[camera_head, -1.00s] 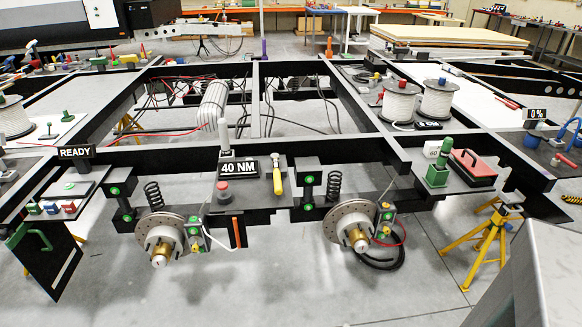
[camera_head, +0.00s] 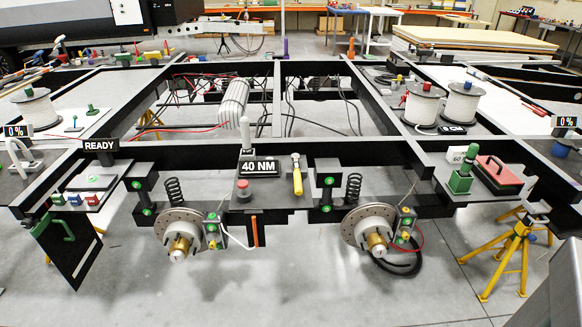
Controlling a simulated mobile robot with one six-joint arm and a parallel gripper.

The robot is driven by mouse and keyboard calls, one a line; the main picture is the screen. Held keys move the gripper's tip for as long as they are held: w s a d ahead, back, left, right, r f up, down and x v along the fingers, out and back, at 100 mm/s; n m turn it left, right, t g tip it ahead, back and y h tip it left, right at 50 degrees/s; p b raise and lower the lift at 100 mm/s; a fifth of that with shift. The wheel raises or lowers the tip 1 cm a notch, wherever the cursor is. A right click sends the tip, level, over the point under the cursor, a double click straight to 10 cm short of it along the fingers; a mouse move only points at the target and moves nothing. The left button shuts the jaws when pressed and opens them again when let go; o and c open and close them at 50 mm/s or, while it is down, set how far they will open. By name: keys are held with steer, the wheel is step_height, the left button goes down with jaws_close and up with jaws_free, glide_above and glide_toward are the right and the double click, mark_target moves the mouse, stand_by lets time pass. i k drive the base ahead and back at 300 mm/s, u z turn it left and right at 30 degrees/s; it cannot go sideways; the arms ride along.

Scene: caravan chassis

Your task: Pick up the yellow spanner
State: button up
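The yellow spanner (camera_head: 297,176) stands near the middle of the chassis. It has a yellow handle at the bottom and a metal head at the top. It is at the right end of a dark panel, to the right of the "40 NM" display (camera_head: 259,167). Whether it hangs or rests there I cannot tell. My gripper is not in view.
A red button (camera_head: 242,186) is left of the spanner. Two brake discs (camera_head: 369,229) hang below the front beam. A yellow axle stand (camera_head: 510,256) is at the right. Grey floor (camera_head: 290,285) lies clear in front.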

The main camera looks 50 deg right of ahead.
mark_target(296, 158)
steer(key=i, duration=0.95)
steer(key=z, duration=0.05)
